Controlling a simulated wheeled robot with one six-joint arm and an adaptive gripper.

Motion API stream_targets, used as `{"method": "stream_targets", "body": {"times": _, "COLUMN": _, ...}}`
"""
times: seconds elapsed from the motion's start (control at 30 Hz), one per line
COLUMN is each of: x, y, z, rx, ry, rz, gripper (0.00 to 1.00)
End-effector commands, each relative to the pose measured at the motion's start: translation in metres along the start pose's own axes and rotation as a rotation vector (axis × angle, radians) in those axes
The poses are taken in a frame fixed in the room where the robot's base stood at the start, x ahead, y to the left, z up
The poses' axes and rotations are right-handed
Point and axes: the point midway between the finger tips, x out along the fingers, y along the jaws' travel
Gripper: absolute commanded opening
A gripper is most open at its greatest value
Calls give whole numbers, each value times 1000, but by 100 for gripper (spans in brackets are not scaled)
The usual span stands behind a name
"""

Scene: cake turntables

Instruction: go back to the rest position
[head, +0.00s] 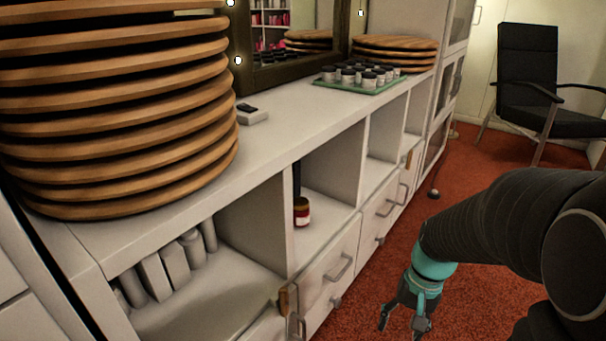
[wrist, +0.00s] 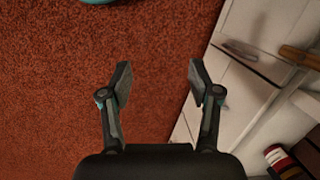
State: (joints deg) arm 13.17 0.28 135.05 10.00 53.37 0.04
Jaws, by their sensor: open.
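My gripper (head: 405,318) hangs at the lower right in the head view, above the red carpet and in front of the white cabinet. It is open and empty. In the wrist view its two fingers (wrist: 160,82) are spread apart with only carpet between them. The right finger shows close to the edge of the cabinet front; I cannot tell the exact gap.
The white cabinet (head: 262,164) runs along the left, with drawer handles sticking out. Wooden turntables (head: 120,115) are stacked on it, and a green tray (head: 352,88) holds several jars. A dark bottle (head: 301,212) stands in a compartment. A black chair (head: 530,70) stands at the back right. Red carpet (head: 465,190) is open.

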Motion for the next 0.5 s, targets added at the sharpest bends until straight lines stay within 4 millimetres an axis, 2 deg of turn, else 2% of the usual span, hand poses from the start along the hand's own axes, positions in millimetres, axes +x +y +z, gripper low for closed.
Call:
{"method": "stream_targets", "body": {"times": 0.03, "x": -16, "y": -1, "z": 7, "rx": -33, "ry": 44, "rz": 17, "gripper": 62}}
{"method": "stream_targets", "body": {"times": 0.1, "x": -31, "y": -2, "z": 16, "rx": -75, "ry": 97, "rz": 40, "gripper": 62}}
{"method": "stream_targets", "body": {"times": 0.5, "x": -113, "y": -12, "z": 70, "rx": -263, "ry": 394, "rz": 111, "gripper": 62}}
